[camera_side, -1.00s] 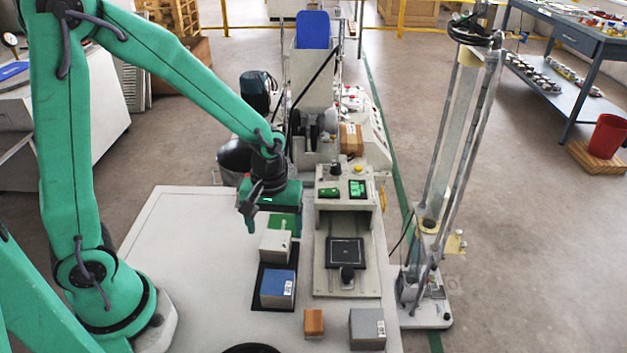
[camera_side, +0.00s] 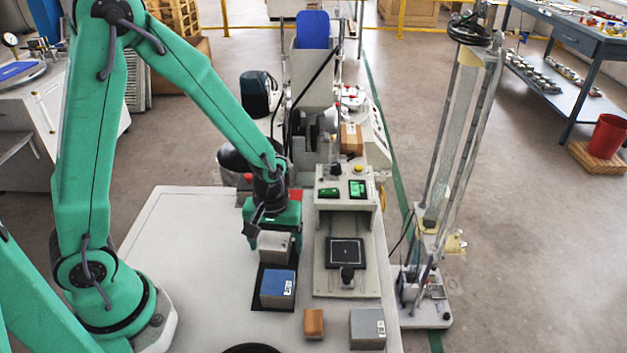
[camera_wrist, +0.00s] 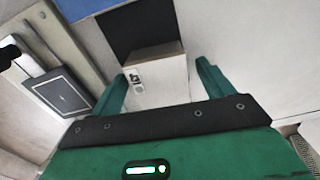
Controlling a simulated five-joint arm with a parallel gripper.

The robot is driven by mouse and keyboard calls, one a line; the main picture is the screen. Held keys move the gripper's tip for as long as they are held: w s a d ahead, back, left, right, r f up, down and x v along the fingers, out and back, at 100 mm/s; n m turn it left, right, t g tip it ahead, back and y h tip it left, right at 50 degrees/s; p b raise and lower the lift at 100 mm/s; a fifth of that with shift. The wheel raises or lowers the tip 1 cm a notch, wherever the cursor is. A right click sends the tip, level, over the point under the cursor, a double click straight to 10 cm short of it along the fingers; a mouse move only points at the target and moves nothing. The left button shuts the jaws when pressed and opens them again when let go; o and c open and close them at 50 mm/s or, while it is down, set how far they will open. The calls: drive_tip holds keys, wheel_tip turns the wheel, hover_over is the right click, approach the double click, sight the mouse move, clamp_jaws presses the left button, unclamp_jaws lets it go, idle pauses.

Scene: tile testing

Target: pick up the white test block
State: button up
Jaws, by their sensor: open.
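The white test block (camera_side: 274,246) stands on the table at the far end of a black mat (camera_side: 262,303), behind a blue block (camera_side: 278,289). In the wrist view the white block (camera_wrist: 155,70) with a small printed label lies ahead, between the lines of my two open green fingers (camera_wrist: 160,85). I cannot tell whether either finger touches it.
A grey testing machine with a black plate (camera_side: 345,252) stands close on the right. A small orange-brown block (camera_side: 313,322) and a grey block (camera_side: 367,328) sit at the front right. The table's left part (camera_side: 190,250) is clear.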

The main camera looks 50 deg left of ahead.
sight(276, 239)
drive_tip(key=c, duration=1.3)
drive_tip(key=shift+r, duration=0.1)
drive_tip(key=shift+r, duration=1.9)
drive_tip(key=s+d+r, duration=0.2)
drive_tip(key=d, duration=0.1)
drive_tip(key=s+d+r, duration=0.2)
drive_tip(key=d, duration=0.1)
drive_tip(key=s+d+r, duration=0.3)
drive_tip(key=shift+d, duration=0.15)
drive_tip(key=shift+w, duration=0.1)
